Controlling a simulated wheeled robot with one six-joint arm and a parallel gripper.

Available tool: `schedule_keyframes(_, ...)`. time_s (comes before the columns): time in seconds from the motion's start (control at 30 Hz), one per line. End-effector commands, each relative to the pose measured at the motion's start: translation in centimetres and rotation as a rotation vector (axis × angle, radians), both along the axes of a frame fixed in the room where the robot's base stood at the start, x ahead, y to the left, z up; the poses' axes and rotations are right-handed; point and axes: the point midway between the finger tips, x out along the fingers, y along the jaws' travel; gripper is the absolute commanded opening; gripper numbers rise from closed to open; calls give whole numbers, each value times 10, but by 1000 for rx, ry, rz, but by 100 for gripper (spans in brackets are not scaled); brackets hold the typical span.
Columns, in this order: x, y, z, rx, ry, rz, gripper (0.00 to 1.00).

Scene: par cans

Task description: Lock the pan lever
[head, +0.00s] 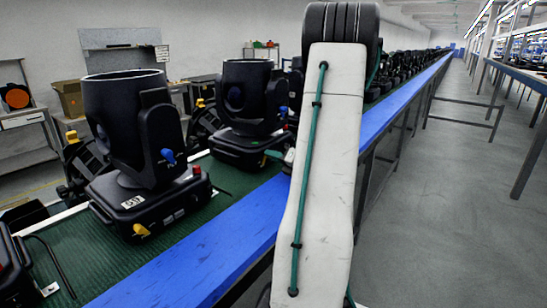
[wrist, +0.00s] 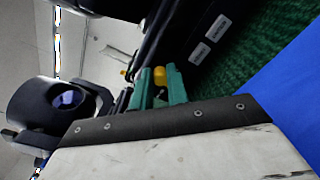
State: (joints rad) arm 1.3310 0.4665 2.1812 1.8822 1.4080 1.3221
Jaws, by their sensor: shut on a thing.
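In the wrist view, the two green fingers of my gripper (wrist: 159,71) are closed around a small yellow lever (wrist: 159,77) beside a black fixture base with white labels (wrist: 210,27). The lever is mostly hidden between the fingers, so I cannot tell its angle. In the head view, my white arm stands in front and hides the gripper and the held lever. A black par can (head: 127,120) stands upright on the green belt, with a yellow lever (head: 141,230) low on its base, a blue lever (head: 168,156) and a red knob (head: 196,170).
A second par can (head: 246,95) stands behind, close to my arm. More fixtures line the green belt (head: 105,262). A blue rail (head: 200,262) edges it. The grey floor (head: 430,220) at the right is clear, with a long bench (head: 525,75) beyond.

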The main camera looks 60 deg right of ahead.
Motion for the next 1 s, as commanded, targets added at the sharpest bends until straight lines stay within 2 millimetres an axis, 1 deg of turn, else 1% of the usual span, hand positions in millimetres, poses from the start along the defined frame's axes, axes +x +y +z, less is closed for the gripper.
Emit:
schedule_keyframes(0.23, 0, 1, -2, 3, 3, 1, 0)
schedule_keyframes(0.27, 0, 1, -2, 3, 3, 1, 19)
schedule_keyframes(0.3, 0, 1, -2, 3, 2, 0, 30)
schedule_keyframes(0.33, 0, 1, -2, 3, 2, 0, 37)
schedule_keyframes(0.57, 0, 0, -1, 0, 1, 0, 37)
schedule_keyframes(0.67, -3, 0, -1, 0, 1, -1, 37)
schedule_keyframes(0.77, -14, 1, 0, 0, 1, -3, 37)
schedule_keyframes(1.0, -55, 6, -1, 1, 1, -3, 37)
